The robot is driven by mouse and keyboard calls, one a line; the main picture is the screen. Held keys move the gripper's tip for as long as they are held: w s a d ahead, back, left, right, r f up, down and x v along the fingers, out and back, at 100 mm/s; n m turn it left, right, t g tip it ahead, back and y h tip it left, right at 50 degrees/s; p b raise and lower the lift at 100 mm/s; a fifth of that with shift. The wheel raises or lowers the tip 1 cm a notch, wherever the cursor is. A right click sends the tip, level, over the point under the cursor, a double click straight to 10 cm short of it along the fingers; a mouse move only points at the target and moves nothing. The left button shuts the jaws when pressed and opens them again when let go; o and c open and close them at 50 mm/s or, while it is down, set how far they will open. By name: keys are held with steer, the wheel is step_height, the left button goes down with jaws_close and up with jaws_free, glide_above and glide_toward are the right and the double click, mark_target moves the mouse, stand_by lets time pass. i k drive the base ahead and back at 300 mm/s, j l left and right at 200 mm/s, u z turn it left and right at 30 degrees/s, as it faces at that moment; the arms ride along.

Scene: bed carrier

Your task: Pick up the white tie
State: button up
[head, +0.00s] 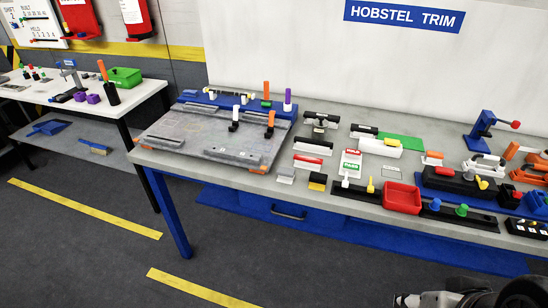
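I cannot tell for sure which thing is the white tie. Several white pieces show in the head view. A small white upright peg (345,181) stands at the left end of a black strip on the bench, beside a yellow peg (370,186). Another white upright piece with a dark foot (235,117) stands on the grey fixture plate. A dark and white part of my arm or gripper (455,298) is cut off at the bottom right. No fingertips are clear, and it is apart from these pieces.
The long grey bench (215,171) holds a grey fixture plate (190,143), a red bin (402,198), a blue clamp (484,130) and several tools on the right. A second table (148,88) with a green bin (124,77) stands left. The front floor is clear.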

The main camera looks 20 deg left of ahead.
mark_target(345, 183)
steer(key=i+u, duration=0.2)
steer(key=i, duration=0.2)
steer(key=i+l+u, duration=0.2)
steer(key=i, duration=0.2)
steer(key=i+l+u, duration=0.2)
steer(key=i, duration=0.25)
